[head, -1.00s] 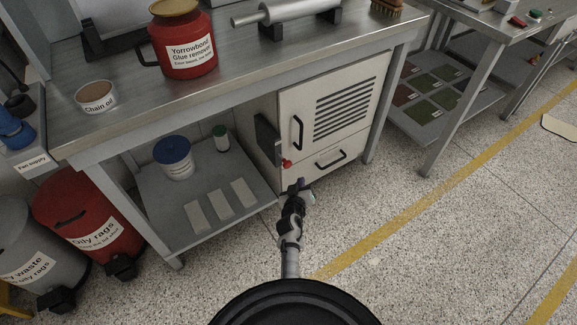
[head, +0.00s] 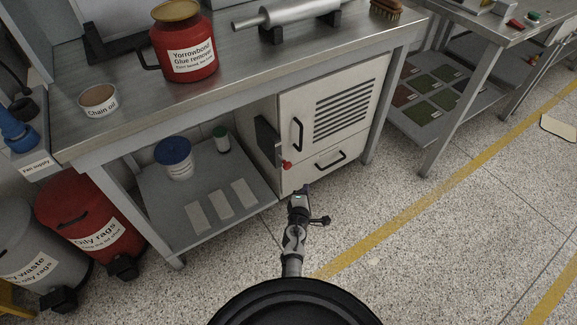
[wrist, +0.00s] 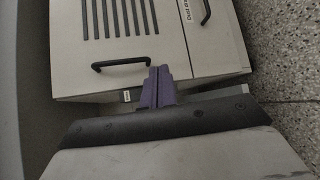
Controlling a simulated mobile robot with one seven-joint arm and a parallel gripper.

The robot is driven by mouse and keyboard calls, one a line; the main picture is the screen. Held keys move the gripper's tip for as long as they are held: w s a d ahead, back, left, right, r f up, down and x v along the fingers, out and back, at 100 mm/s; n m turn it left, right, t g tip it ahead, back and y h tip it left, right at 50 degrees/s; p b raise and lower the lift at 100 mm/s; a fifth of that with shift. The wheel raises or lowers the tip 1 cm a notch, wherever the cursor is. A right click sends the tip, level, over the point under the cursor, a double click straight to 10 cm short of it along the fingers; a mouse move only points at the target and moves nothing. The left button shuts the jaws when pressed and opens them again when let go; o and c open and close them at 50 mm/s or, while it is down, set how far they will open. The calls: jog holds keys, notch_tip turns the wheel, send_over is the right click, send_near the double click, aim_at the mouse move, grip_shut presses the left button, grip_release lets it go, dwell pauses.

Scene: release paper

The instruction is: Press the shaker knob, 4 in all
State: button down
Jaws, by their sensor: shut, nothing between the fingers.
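A small red knob (head: 287,164) sticks out at the lower left front edge of the cream cabinet (head: 287,107) under the bench. I take it for the shaker knob. My gripper (head: 304,188) is in front of the cabinet's lower part, below and right of the knob and apart from it. In the wrist view its purple fingers (wrist: 158,88) are together and empty, pointing at the cabinet front (wrist: 75,75). I cannot make out the red knob in the wrist view; a small label (wrist: 127,96) shows left of the fingers.
The cabinet has a door handle (head: 297,134) and a drawer handle (head: 331,160). A dark box (head: 267,142) is on its left side. The lower shelf (head: 155,205) holds a blue-lidded tub (head: 174,158). Open floor (head: 400,250) lies to the right.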

aim_at(286, 164)
jog(key=n, duration=0.4)
jog(key=shift+s+d+f, duration=0.1)
jog(key=shift+s, duration=0.25)
jog(key=shift+w, duration=0.1)
jog(key=w+a, duration=0.5)
jog(key=w, duration=0.2)
jog(key=shift+a+b, duration=0.1)
jog(key=shift+b, duration=0.2)
dwell(1.7)
jog(key=shift+w+a, duration=0.25)
jog(key=shift+w, duration=0.05)
